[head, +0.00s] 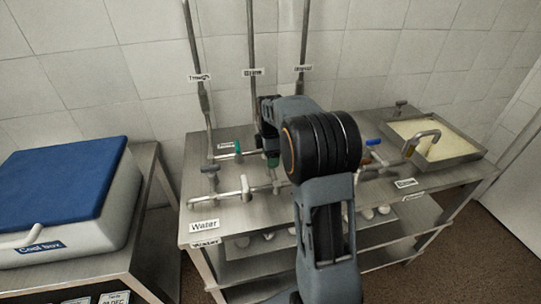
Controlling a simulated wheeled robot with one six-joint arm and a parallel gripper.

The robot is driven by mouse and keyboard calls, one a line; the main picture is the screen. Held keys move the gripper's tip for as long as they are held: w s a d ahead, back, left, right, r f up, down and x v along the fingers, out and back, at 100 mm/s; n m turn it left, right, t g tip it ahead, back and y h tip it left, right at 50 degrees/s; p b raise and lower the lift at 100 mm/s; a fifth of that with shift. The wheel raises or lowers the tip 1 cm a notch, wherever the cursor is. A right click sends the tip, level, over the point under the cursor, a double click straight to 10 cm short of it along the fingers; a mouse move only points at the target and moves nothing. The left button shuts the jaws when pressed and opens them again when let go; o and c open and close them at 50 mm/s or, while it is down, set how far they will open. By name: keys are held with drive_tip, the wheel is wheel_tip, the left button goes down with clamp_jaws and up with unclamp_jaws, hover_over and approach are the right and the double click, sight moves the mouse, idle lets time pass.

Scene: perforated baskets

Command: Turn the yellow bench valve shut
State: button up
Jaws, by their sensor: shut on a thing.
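The steel bench (206,230) carries a run of metal pipes (228,196) with several valve handles. My gripper (274,178) points down at the pipes left of the bench's middle, behind my dark arm. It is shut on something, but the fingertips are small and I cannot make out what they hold. A small yellow-brown piece (410,147) shows by the bent spout at the right; I cannot tell whether it is the yellow valve. My arm hides the pipes in the middle.
A green handle (238,148), a pale handle (246,187) and a blue handle (373,142) sit on the pipes. A steel basin (463,155) with pale contents is at the right. A blue-lidded cool box (62,185) stands on the left table. Upright pipes rise along the wall.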

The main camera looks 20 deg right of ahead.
drive_tip(key=shift+m, duration=0.3)
drive_tip(key=m+p, duration=0.1)
drive_tip(key=m, duration=0.2)
drive_tip(key=shift+r+m, duration=0.1)
drive_tip(key=shift+m, duration=0.3)
drive_tip(key=m+p, duration=0.1)
drive_tip(key=m, duration=0.3)
drive_tip(key=shift+m, duration=0.3)
drive_tip(key=m, duration=0.4)
drive_tip(key=m+p, duration=0.1)
drive_tip(key=m, duration=0.3)
drive_tip(key=shift+m, duration=0.6)
drive_tip(key=o, duration=0.9)
drive_tip(key=shift+o, duration=0.2)
